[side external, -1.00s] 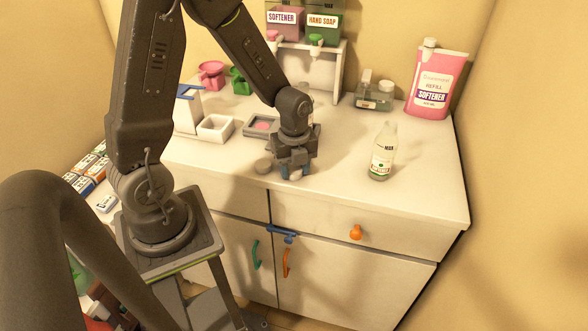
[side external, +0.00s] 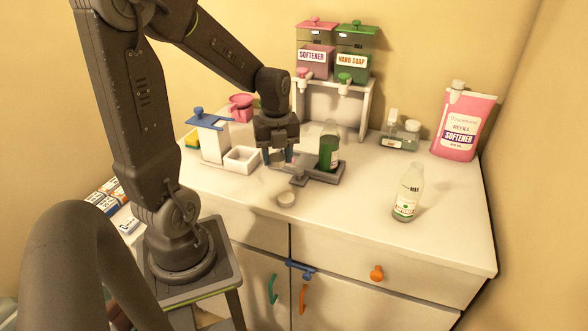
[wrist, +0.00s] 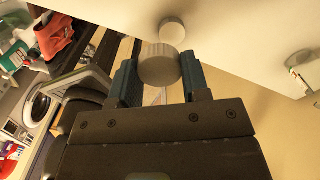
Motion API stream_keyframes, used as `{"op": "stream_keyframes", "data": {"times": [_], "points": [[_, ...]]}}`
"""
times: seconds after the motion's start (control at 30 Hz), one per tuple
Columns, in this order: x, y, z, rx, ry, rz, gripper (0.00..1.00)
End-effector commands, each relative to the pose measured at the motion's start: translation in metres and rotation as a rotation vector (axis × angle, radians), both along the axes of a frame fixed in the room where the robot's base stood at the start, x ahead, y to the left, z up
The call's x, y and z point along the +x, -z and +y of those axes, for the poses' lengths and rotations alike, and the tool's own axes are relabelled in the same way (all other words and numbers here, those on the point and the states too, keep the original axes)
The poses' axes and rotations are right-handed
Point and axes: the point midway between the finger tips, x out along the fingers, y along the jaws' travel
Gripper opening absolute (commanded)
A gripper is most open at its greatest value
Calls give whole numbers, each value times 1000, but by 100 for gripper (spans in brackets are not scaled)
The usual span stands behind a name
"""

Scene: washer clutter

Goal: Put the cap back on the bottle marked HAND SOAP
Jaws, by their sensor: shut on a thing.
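A clear bottle of dark green liquid (side external: 328,152) stands upright on a grey tray (side external: 330,176); I cannot read its label. A nearly empty clear bottle (side external: 407,198) stands at the right, its small label too blurred to read. My gripper (side external: 280,160) is left of the green bottle, apart from it and above the counter. In the wrist view, its blue fingers (wrist: 159,82) are shut on a pale ribbed cap (wrist: 159,64). A second pale round cap (side external: 286,199) lies loose on the counter, also seen past the held one in the wrist view (wrist: 172,31).
SOFTENER (side external: 313,58) and HAND SOAP (side external: 352,62) dispensers sit on a white stand (side external: 367,100) behind. A white open box (side external: 242,160) is left of my gripper. A pink refill pouch (side external: 464,120) stands back right.

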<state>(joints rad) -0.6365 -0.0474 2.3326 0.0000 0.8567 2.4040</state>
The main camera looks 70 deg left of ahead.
Motion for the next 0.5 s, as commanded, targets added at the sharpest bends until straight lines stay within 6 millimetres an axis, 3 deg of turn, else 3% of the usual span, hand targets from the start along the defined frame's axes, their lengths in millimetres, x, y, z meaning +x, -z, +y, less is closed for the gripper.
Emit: {"op": "stream_keyframes", "data": {"times": [0.17,0.5], "points": [[8,-14,13,2,2,-2,21],[96,-76,36,2,5,-1,21]]}}
